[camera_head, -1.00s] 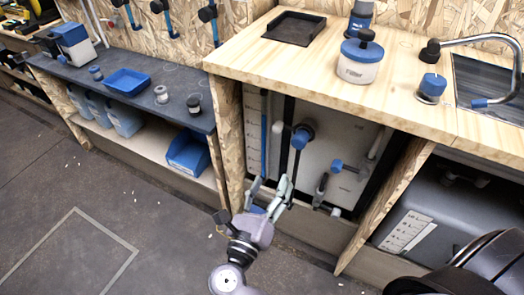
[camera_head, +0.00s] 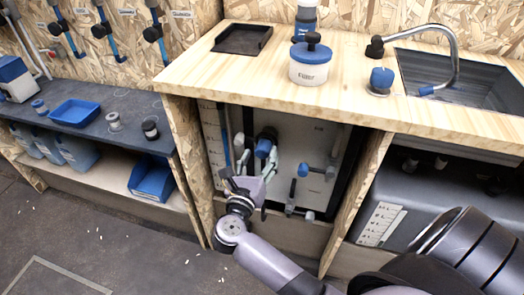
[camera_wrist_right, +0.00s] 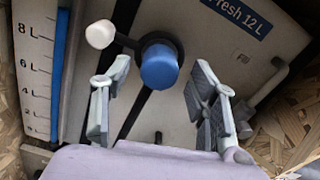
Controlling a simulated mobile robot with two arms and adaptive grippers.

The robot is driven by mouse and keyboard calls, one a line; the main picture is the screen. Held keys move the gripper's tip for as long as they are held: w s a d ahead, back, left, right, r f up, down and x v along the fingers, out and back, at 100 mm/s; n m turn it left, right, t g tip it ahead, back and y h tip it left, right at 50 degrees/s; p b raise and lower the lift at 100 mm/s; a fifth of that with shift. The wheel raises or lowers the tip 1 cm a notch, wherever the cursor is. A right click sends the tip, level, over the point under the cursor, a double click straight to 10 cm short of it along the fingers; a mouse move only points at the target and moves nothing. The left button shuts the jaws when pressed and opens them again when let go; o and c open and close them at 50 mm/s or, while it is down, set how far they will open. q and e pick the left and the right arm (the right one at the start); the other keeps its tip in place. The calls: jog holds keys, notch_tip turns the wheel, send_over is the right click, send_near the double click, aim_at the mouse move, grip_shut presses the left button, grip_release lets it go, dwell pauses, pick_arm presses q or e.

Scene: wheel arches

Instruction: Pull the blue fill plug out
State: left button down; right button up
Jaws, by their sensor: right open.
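The blue fill plug (camera_head: 264,147) sits on a dark neck on the front of the pale water tank (camera_head: 312,137), inside the open bay under the wooden counter. In the right wrist view the plug (camera_wrist_right: 159,66) shows between and beyond the fingertips, with its dark neck behind it. My right gripper (camera_head: 248,167) is in front of the tank, just below and left of the plug in the head view. Its two fingers (camera_wrist_right: 161,85) are spread on either side of the plug and do not visibly touch it. My left gripper is out of view.
A white knob (camera_wrist_right: 100,34) stands beside the plug, and a level scale (camera_wrist_right: 35,65) runs along the tank's left side. A wooden panel (camera_head: 186,155) bounds the bay at left.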

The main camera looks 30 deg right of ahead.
jog(key=shift+x, duration=1.4)
jog(key=shift+c, duration=0.3)
grip_shut()
